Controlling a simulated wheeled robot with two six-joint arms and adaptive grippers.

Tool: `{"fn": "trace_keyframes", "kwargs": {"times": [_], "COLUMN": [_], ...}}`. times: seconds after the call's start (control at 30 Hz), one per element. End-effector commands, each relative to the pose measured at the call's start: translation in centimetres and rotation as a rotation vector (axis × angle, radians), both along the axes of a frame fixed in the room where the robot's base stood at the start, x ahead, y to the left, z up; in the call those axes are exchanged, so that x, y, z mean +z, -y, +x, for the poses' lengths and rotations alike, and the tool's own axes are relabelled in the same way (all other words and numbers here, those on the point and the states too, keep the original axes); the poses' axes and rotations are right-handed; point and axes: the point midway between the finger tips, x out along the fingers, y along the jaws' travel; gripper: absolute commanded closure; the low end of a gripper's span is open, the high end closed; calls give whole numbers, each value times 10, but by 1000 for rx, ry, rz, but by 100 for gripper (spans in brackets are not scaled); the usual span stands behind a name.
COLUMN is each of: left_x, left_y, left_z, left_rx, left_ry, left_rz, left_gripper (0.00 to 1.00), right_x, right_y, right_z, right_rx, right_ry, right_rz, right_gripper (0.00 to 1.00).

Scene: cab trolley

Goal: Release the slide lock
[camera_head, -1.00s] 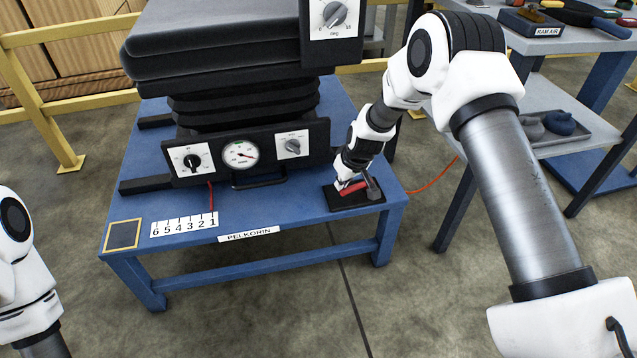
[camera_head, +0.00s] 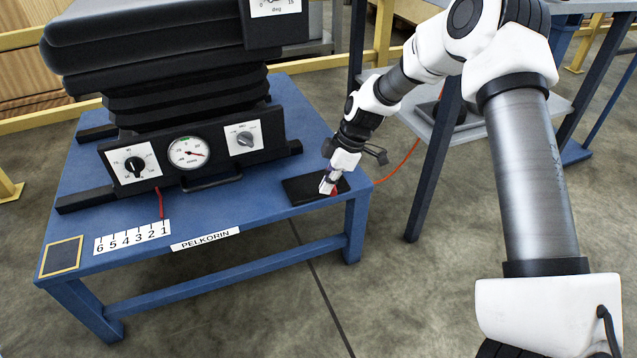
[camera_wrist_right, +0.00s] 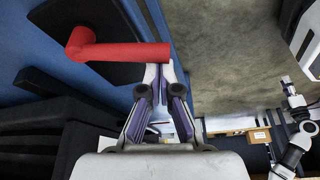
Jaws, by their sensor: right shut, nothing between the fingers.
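A red lever (camera_head: 334,192) is on a black plate (camera_head: 301,190) at the right front corner of the blue table. It is mostly hidden behind my right gripper (camera_head: 327,184) in the head view. In the right wrist view the red lever (camera_wrist_right: 125,51) shows clearly, bent at its pivot, its bar reaching past the edge of the black plate (camera_wrist_right: 115,22). The right gripper's fingertips (camera_wrist_right: 156,78) are shut and empty, close by the bar's free end; I cannot tell whether they touch it. My left gripper is out of view.
A black seat suspension (camera_head: 185,95) with dials (camera_head: 189,153) stands on the blue table (camera_head: 265,205). A numbered scale (camera_head: 132,237) lies along the front, with a red pointer (camera_head: 160,204) at 1. A grey trolley (camera_head: 437,115) stands to the right. The floor in front is clear.

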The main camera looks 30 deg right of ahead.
Motion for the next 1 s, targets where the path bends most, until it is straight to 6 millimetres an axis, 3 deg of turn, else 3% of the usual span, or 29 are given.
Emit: {"fn": "trace_keyframes", "kwargs": {"times": [0.27,1.0], "left_x": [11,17], "left_y": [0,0], "left_z": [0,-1], "left_rx": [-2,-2], "left_ry": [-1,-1], "left_rz": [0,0], "left_gripper": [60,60], "right_x": [2,0], "right_y": [15,25], "right_z": [-8,-12], "right_rx": [201,195], "right_ry": [-1,1], "right_rz": [-1,-3], "right_gripper": [100,100]}}
